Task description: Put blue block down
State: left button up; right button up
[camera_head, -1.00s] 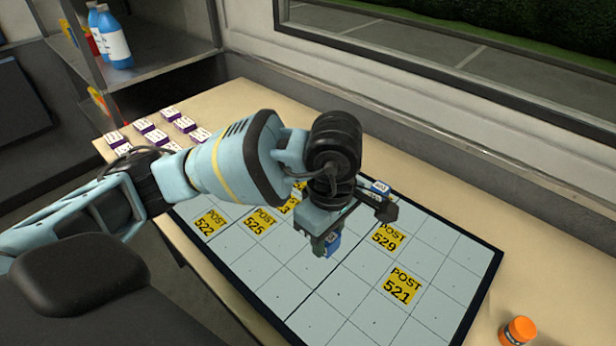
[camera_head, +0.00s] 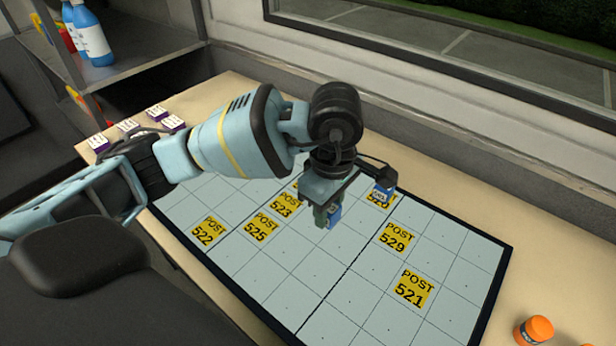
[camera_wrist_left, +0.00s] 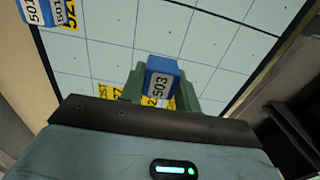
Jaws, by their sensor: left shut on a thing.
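My left gripper (camera_head: 327,213) is shut on a blue block (camera_head: 335,214) with a white label. In the left wrist view the block (camera_wrist_left: 161,78) reads 503 and sits between the green fingers (camera_wrist_left: 160,88). The gripper hangs over the gridded board (camera_head: 448,262), near its middle. The gap between block and board cannot be told. A second blue block (camera_head: 383,194), labelled 501 in the left wrist view (camera_wrist_left: 42,12), stands on a yellow tile to the gripper's right. My right gripper is not in view.
Yellow POST tiles 522 (camera_head: 209,231), 525 (camera_head: 261,227), 523 (camera_head: 285,204), 529 (camera_head: 396,238) and 521 (camera_head: 410,288) lie bare on the board. White-and-purple blocks (camera_head: 127,126) stand at the table's far left. An orange-capped jar (camera_head: 534,331) is at the front right.

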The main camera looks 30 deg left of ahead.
pick_arm(q)
jog(key=w+a, duration=0.6)
jog(key=w+a+f, duration=0.1)
jog(key=w+a, duration=0.2)
jog(key=shift+a+f, duration=0.1)
jog(key=shift+a, duration=0.15)
jog(key=shift+w, duration=0.1)
jog(key=shift+w+a, duration=0.25)
jog(key=shift+a, duration=0.1)
jog(key=shift+f+p, duration=0.4)
jog(key=shift+f, duration=1.4)
jog(key=shift+f, duration=0.1)
jog(key=shift+f, duration=0.1)
jog(key=o, duration=1)
jog(key=shift+c, duration=0.2)
